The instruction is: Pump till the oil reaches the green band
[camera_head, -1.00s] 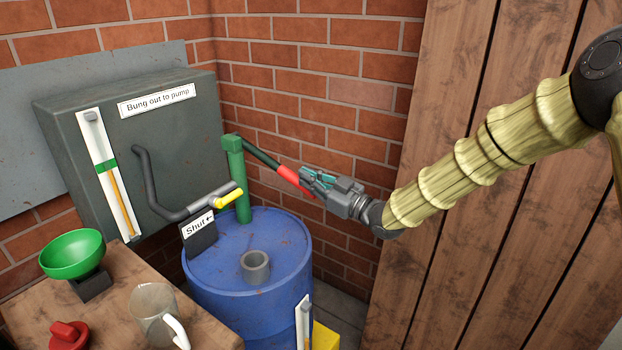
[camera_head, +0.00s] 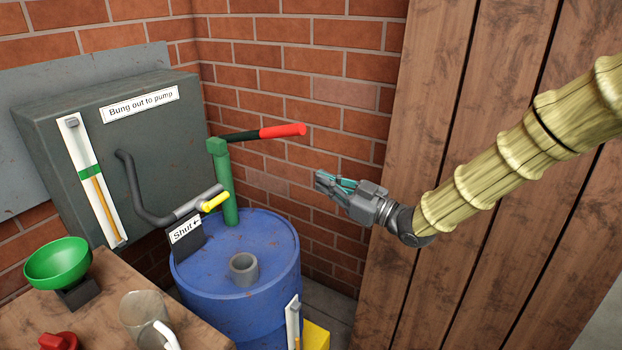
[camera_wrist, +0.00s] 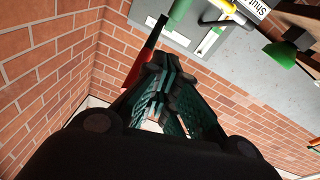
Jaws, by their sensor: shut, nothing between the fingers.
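The green pump (camera_head: 222,180) stands on the blue drum (camera_head: 245,300). Its dark lever with a red grip (camera_head: 283,131) points right and slightly up; the grip also shows in the wrist view (camera_wrist: 138,68). My gripper (camera_head: 322,181) is shut and empty, below and right of the red grip, apart from it; its fingers show in the wrist view (camera_wrist: 160,80). On the grey tank (camera_head: 150,135), a white gauge carries a green band (camera_head: 89,171). The yellow oil column (camera_head: 104,208) rises to about the band's lower edge; whether it enters the band is hard to tell.
A yellow-handled valve (camera_head: 214,202) sits by a "Shut" sign (camera_head: 186,232). The wooden bench (camera_head: 110,285) holds a green funnel (camera_head: 58,262), a clear jug (camera_head: 145,315) and a red bung (camera_head: 57,341). A plank wall (camera_head: 400,270) stands behind my arm.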

